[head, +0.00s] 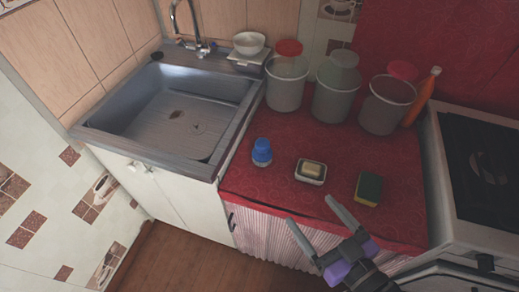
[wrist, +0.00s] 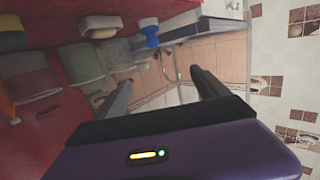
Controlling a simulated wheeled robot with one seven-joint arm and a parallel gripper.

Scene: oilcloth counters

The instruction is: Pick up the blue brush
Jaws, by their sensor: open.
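The blue brush (head: 262,152) stands on the red oilcloth counter (head: 240,185), near its left edge beside the sink. It has a blue top and a paler lower part. It also shows at the top of the wrist view (wrist: 150,33). My gripper (head: 309,210) is open and empty, at the counter's front side, to the right of and nearer than the brush. Its two fingers are spread apart in the wrist view (wrist: 161,78), with the brush beyond them and apart from them.
A soap dish (head: 310,180) with soap and a yellow-green sponge (head: 368,188) lie right of the brush. Several lidded containers (head: 337,94) and an orange bottle (head: 422,97) stand behind. The sink (head: 170,112) is left, a stove (head: 480,160) right. Counter around the brush is clear.

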